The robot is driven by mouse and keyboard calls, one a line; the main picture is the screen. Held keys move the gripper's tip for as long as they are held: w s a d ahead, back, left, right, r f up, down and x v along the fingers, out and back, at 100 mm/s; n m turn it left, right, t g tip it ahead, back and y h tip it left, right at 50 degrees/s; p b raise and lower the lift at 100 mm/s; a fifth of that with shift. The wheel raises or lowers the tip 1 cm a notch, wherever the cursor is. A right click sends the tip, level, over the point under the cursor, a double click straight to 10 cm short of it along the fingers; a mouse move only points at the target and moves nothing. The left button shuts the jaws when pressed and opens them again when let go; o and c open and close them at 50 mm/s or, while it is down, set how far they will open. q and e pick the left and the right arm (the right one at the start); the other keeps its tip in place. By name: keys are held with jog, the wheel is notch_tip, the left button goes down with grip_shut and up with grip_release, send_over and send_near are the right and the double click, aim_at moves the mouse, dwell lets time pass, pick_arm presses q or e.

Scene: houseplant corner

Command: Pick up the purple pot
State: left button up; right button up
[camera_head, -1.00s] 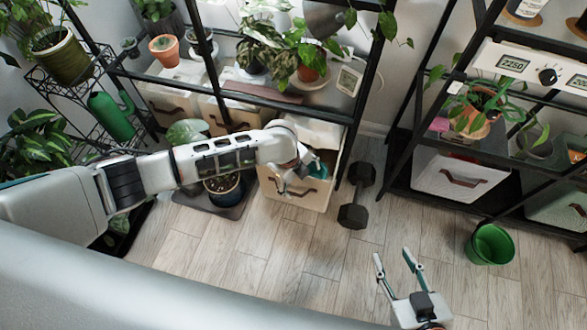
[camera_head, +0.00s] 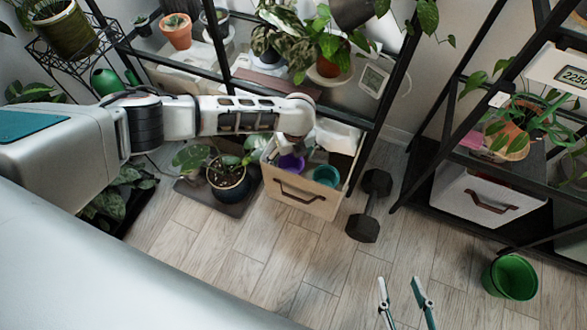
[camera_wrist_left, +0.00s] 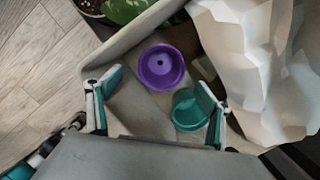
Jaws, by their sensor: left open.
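The purple pot (camera_head: 291,164) sits in the open cream bin (camera_head: 303,200), beside a teal pot (camera_head: 327,175). In the left wrist view the purple pot (camera_wrist_left: 160,68) is seen from above, with a hole in its bottom. My left gripper (camera_wrist_left: 153,92) is open, its fingers on either side below the purple pot in the picture, with nothing between them. Its right finger partly covers the teal pot (camera_wrist_left: 187,112). My right gripper (camera_head: 399,287) is open and empty over the floor.
Crumpled white material (camera_wrist_left: 250,60) fills the bin's other side. A potted plant (camera_head: 228,178) stands left of the bin, a black dumbbell (camera_head: 370,205) right of it. A shelf of plants is above the bin. A green bucket (camera_head: 511,277) stands on open floor.

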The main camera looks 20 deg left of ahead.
aim_at(291, 166)
pick_arm(q)
jog(key=shift+w+f, duration=0.1)
jog(key=shift+f, duration=0.5)
jog(key=f+b, duration=0.2)
jog(key=f, duration=0.2)
jog(key=shift+a, duration=0.2)
jog(key=shift+w+a+f+b, duration=0.1)
jog(key=shift+w+f+b, duration=0.25)
jog(key=shift+f, duration=0.35)
jog(key=shift+r, duration=0.15)
jog(key=c, duration=1.4)
pick_arm(e)
jog(key=w+a+r, duration=0.1)
jog(key=w+a+r+m+t, duration=0.1)
jog(key=shift+r, duration=0.4)
